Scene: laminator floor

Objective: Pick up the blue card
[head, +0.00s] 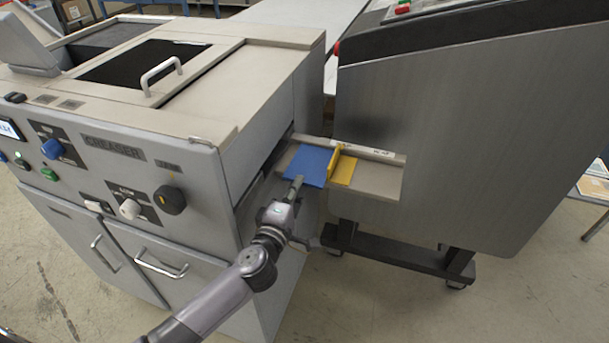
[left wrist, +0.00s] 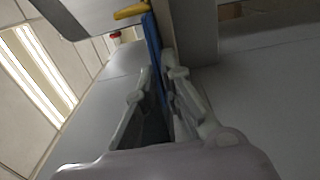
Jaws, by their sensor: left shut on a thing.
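The blue card (head: 308,164) lies flat at the outlet tray (head: 378,180) on the right side of the creaser, beside a yellow stop. My left gripper (head: 297,184) is at the card's near edge and shut on it. In the left wrist view the blue card (left wrist: 153,55) shows edge-on and runs between the two fingers of my left gripper (left wrist: 158,85). Whether the card touches the tray cannot be told. My right gripper is not in view.
The grey creaser (head: 150,130) with knobs and handles stands on the left. The yellow stop (head: 336,160) stands on the tray right beside the card. A large grey machine panel (head: 450,130) rises behind and right of the tray. Open floor lies at the front right.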

